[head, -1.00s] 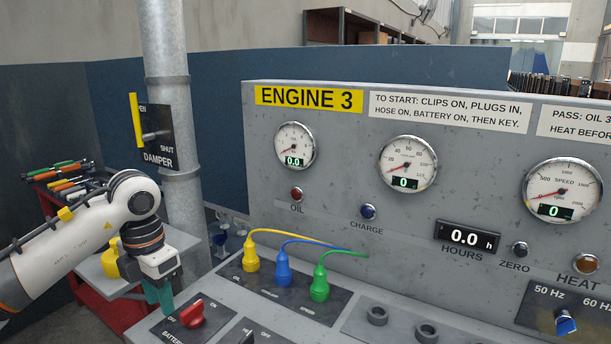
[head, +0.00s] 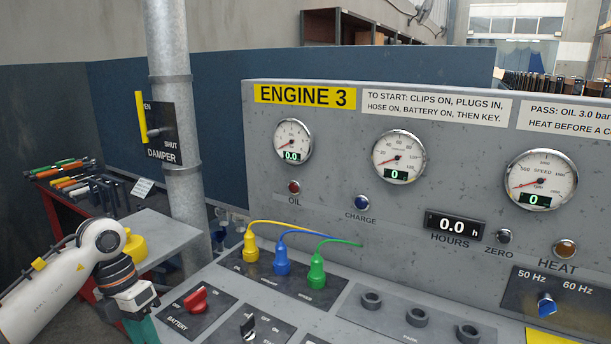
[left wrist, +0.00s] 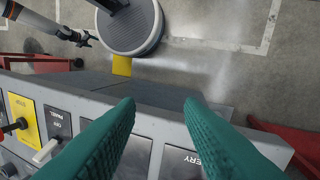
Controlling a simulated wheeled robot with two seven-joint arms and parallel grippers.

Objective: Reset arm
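My left arm comes in at the lower left of the head view, with its wrist bent down beside the panel's left end. My left gripper (left wrist: 165,105) shows two teal fingers, spread wide apart with nothing between them in the left wrist view. In the head view its teal fingers (head: 143,330) are cut by the bottom edge. The gripper is apart from the red battery switch (head: 196,300). A dark and grey arm part at the top left of the left wrist view seems to be my right arm; its gripper (left wrist: 83,40) is too small to read.
The Engine 3 panel (head: 400,225) fills the right side, with yellow, blue and green plugs (head: 282,263) seated on its ledge. The damper pipe (head: 172,100) stands behind. A red tool cart (head: 60,200) is at the left. Open floor (left wrist: 215,75) shows in the left wrist view.

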